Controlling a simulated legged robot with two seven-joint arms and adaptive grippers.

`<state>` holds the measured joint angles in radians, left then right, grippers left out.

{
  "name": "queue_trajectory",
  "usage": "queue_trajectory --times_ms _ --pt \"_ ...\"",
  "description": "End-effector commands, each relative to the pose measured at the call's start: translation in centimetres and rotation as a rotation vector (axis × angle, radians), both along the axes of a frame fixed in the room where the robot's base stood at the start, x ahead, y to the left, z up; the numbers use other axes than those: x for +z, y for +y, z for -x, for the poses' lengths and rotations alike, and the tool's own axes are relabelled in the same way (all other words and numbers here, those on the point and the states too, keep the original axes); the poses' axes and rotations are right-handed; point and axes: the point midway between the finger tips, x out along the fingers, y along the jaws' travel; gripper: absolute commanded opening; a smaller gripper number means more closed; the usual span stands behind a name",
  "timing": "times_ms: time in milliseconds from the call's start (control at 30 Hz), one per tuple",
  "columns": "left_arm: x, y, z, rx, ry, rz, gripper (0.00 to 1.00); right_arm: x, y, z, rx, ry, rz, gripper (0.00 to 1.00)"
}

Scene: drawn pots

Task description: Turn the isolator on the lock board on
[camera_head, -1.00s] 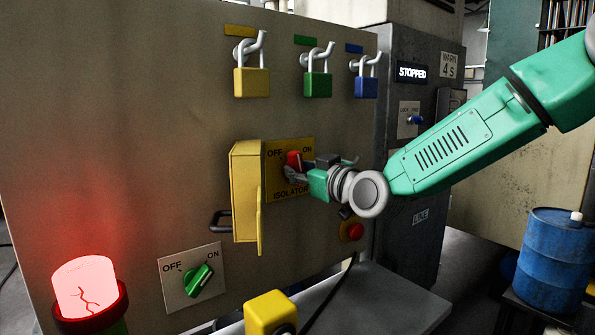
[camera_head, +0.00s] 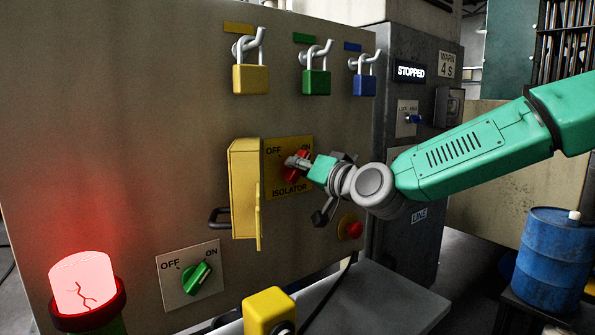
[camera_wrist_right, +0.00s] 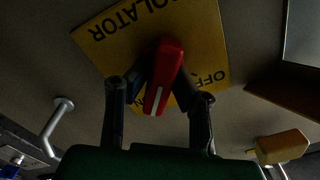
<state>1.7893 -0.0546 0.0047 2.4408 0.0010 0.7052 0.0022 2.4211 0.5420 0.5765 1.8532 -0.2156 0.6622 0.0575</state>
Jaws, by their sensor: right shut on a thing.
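The isolator is a red handle (camera_head: 304,156) on a yellow plate (camera_head: 286,188) marked OFF at upper left and ON at upper right. My right gripper (camera_head: 298,165) is shut on the handle and hides part of it. In the right wrist view the red handle (camera_wrist_right: 167,62) sits between the two dark fingers of the right gripper (camera_wrist_right: 163,82). Its white mark points close to the partly hidden ON lettering, away from OFF. In the head view the handle leans towards ON. My left gripper is in neither view.
A yellow cover (camera_head: 245,190) stands open just left of the plate. Yellow (camera_head: 250,80), green (camera_head: 317,83) and blue (camera_head: 364,86) padlocks hang above. A red button (camera_head: 354,230) is below right, a green switch (camera_head: 196,278) below left. The red lamp (camera_head: 84,284) glows; a display (camera_head: 410,72) reads STOPPED.

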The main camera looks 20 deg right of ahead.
Motion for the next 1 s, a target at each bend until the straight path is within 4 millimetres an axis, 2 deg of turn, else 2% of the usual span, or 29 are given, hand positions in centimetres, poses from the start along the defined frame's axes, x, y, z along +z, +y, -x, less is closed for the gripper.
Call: queue_trajectory --times_ms 333,867,900,933,1000 --pt "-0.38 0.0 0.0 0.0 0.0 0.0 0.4 -0.48 -0.2 -0.05 -0.002 0.052 -0.124 0.0" --pt "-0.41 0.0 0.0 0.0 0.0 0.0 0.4 -0.49 -0.19 -0.06 -0.003 0.06 -0.142 0.0" --pt "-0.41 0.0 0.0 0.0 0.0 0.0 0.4 -0.49 -0.19 -0.07 -0.003 0.06 -0.142 0.3" --pt "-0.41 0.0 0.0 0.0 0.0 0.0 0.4 -0.49 -0.2 -0.07 -0.003 0.06 -0.142 0.4" --pt "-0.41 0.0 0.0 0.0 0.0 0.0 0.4 -0.41 -0.18 -0.07 -0.003 0.058 -0.142 0.4"
